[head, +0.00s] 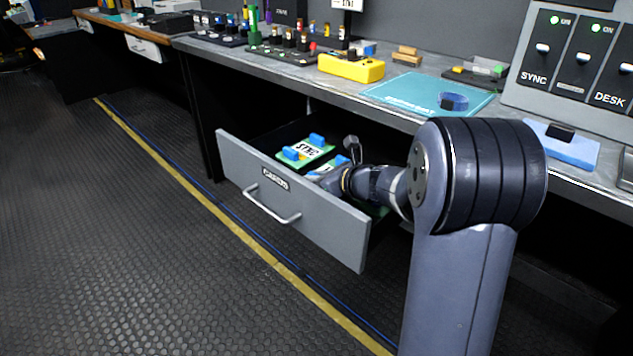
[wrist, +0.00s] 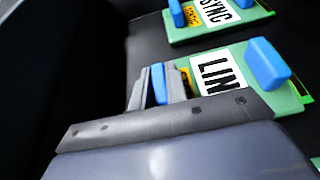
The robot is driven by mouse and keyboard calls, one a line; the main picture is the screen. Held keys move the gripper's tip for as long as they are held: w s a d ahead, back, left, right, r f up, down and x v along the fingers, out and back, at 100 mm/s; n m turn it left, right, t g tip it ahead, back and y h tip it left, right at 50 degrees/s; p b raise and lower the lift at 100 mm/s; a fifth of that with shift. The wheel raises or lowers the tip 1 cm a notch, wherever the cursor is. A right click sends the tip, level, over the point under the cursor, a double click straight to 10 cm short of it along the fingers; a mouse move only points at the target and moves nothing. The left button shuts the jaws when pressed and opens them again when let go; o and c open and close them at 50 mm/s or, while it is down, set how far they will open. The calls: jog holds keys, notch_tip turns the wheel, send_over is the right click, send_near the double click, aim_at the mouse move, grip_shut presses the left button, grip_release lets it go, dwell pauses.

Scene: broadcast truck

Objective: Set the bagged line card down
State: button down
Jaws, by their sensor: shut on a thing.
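The line card (wrist: 285,95) is a green board with a white label reading "LIN" and blue grips, in the wrist view. My gripper (wrist: 162,84) is shut on its left blue grip. In the head view my gripper (head: 322,176) is down inside the open drawer (head: 290,205), and my arm hides much of the card. I cannot make out a bag around it, nor whether it touches the drawer floor.
A green SYNC card (head: 307,150) with blue grips lies in the drawer beside the line card; it also shows in the wrist view (wrist: 217,14). The worktop above holds a teal mat (head: 415,88), a yellow box (head: 350,67) and a switch panel (head: 575,60).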

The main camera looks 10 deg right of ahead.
jog(key=shift+r, duration=0.1)
jog(key=c, duration=1.8)
grip_release()
jog(key=shift+f, duration=0.2)
jog(key=shift+c, duration=0.2)
jog(key=o, duration=0.4)
jog(key=shift+o, duration=0.2)
jog(key=shift+r, duration=0.1)
jog(key=shift+r, duration=0.2)
jog(key=p+v, duration=0.3)
jog(key=v, duration=0.9)
jog(key=shift+s+f, duration=0.1)
jog(key=shift+f, duration=0.1)
